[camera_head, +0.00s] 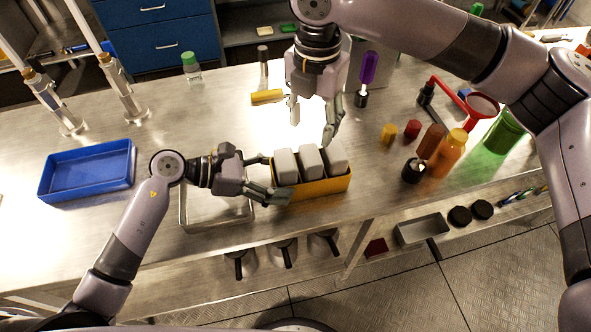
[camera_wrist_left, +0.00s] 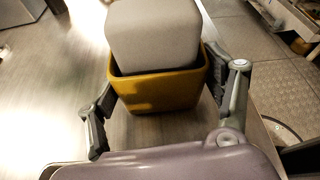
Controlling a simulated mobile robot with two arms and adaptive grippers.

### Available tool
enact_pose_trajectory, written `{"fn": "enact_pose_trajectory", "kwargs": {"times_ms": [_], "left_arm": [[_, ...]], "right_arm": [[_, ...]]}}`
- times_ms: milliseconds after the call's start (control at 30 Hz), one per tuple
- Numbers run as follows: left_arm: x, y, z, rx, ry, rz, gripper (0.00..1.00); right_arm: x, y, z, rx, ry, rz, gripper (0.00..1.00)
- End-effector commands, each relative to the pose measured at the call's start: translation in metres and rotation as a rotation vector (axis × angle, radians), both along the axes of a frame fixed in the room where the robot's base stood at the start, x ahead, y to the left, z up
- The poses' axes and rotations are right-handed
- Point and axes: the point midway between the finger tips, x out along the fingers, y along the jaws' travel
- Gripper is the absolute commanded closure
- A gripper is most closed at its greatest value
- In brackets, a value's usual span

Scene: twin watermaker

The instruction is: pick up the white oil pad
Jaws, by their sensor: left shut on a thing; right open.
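Three white oil pads (camera_head: 311,161) stand side by side in a yellow rectangular holder (camera_head: 318,187) near the table's front edge, their rounded tops above its rim. My left gripper (camera_head: 268,176) comes from the left and is shut on the holder's left end, one finger on each side. In the left wrist view, the nearest pad (camera_wrist_left: 155,38) rises from the holder (camera_wrist_left: 162,90) between the fingers; the other pads are hidden behind it. My right gripper (camera_head: 312,128) is open and empty, pointing down just above and behind the pads.
A metal tray (camera_head: 190,224) lies under my left gripper, and a blue tray (camera_head: 88,172) is at the left. Orange (camera_head: 449,154) and green (camera_head: 502,132) bottles stand at the right. The left middle table is clear.

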Motion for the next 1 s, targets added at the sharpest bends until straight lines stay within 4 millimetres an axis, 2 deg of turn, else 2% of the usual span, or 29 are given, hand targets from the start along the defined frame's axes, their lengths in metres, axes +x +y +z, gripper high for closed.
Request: {"fn": "enact_pose_trajectory", "kwargs": {"times_ms": [200,400,567,667,900,1000], "left_arm": [[0.0,0.0,0.0,0.0,0.002,-0.001,0.55],[0.0,0.0,-0.001,0.0,0.002,-0.001,0.55],[-0.001,0.0,-0.001,0.0,0.003,-0.001,0.55],[-0.001,0.0,-0.001,0.0,0.003,-0.001,0.55],[-0.001,0.0,-0.001,0.0,0.003,-0.001,0.55],[-0.001,0.0,-0.001,0.0,0.002,0.0,0.55]], "right_arm": [[-0.004,-0.002,0.008,0.001,0.0,-0.371,0.35],[-0.007,-0.004,0.014,-0.001,0.0,-0.663,0.22],[-0.007,-0.005,0.015,-0.001,-0.001,-0.779,0.22],[-0.008,-0.005,0.004,-0.003,0.002,-0.802,0.22],[-0.007,-0.005,-0.037,-0.002,0.0,-0.802,0.22],[-0.007,-0.004,-0.047,-0.002,0.0,-0.801,0.22]]}}
